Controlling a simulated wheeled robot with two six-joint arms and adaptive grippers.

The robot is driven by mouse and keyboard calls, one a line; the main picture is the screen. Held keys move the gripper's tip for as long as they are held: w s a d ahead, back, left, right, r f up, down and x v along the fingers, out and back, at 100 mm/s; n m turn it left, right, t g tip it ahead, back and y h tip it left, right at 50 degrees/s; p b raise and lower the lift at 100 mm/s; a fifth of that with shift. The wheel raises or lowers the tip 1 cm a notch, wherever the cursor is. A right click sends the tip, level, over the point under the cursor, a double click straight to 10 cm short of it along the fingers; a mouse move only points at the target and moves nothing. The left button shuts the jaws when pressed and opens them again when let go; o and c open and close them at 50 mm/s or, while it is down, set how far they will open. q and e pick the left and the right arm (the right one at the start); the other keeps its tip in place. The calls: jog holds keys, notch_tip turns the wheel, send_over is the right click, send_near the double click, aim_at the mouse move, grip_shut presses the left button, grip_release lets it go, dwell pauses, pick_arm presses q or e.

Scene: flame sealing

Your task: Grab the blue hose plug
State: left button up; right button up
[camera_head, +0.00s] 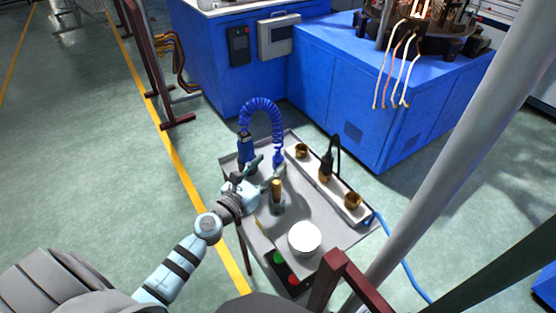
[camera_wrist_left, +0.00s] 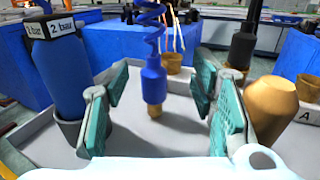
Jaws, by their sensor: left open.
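The blue hose plug (camera_wrist_left: 154,80) with its brass tip hangs upright from the blue coiled hose in the left wrist view. It also shows in the head view (camera_head: 278,158) at the right end of the coil. My left gripper (camera_head: 268,168) is open over the tray. In the left wrist view, its two teal-padded fingers (camera_wrist_left: 160,113) stand apart to either side of the plug, with clear gaps, and nothing is held. A blue cylinder (camera_head: 245,147) labelled "2 bar" (camera_wrist_left: 57,75) stands left of the fingers. My right gripper is not in view.
A brass-topped piece (camera_head: 277,190) stands close right of my left gripper. A white round container (camera_head: 304,237) is nearer the front of the grey cart. A light rack (camera_head: 326,189) with brass cups and a black tool lies right. Blue machine cabinets (camera_head: 390,110) stand behind.

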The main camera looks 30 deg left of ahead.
aim_at(276, 155)
pick_arm(q)
jog(key=w, duration=0.6)
jog(key=shift+w+f, duration=0.1)
grip_shut()
